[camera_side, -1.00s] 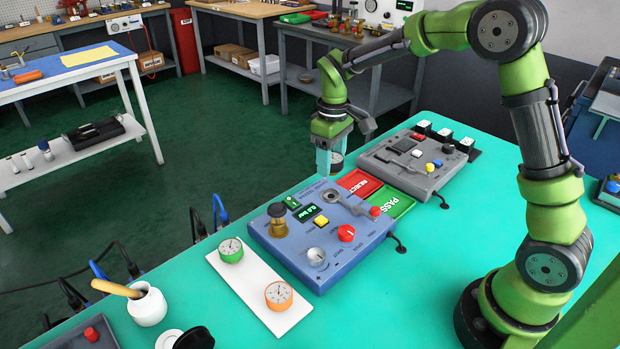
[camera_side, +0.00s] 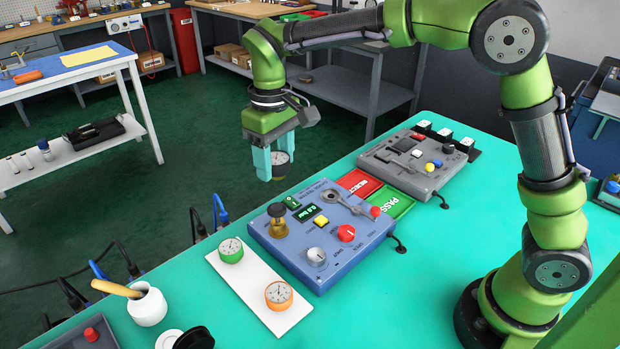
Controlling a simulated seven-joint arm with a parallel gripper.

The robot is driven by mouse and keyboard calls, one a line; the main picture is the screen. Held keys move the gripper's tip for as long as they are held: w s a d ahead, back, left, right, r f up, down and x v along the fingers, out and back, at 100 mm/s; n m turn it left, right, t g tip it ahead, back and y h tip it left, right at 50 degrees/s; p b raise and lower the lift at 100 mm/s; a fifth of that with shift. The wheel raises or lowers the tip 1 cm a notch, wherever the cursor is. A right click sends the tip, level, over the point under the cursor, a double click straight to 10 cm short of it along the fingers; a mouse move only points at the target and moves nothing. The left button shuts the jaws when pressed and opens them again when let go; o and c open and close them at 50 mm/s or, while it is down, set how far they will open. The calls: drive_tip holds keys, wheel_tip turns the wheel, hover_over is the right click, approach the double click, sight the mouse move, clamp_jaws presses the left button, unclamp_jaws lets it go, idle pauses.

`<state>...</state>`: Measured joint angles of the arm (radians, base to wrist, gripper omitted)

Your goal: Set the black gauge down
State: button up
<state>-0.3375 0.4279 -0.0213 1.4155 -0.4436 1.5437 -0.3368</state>
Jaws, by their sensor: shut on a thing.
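Part of the gauge is hidden by the fingers. A white strip (camera_side: 250,287) lies on the teal table left of the panel. It bears a green gauge (camera_side: 231,251) at its far end and an orange gauge (camera_side: 279,295) nearer the front.
The blue panel (camera_side: 278,245) carries a brass fitting (camera_side: 278,221), knobs and a lever. Red REJECT (camera_side: 359,182) and green PASS (camera_side: 396,205) plates lie behind it, beside a grey panel (camera_side: 420,160). A white pot (camera_side: 148,304) stands at the front left.

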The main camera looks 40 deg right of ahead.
hover_over(253, 279)
drive_tip(key=shift+s+a, duration=0.15)
wheel_tip(253, 279, down, 14)
drive_tip(key=shift+f, duration=2)
drive_tip(key=shift+f, duration=0.1)
drive_tip(key=o, duration=1.1)
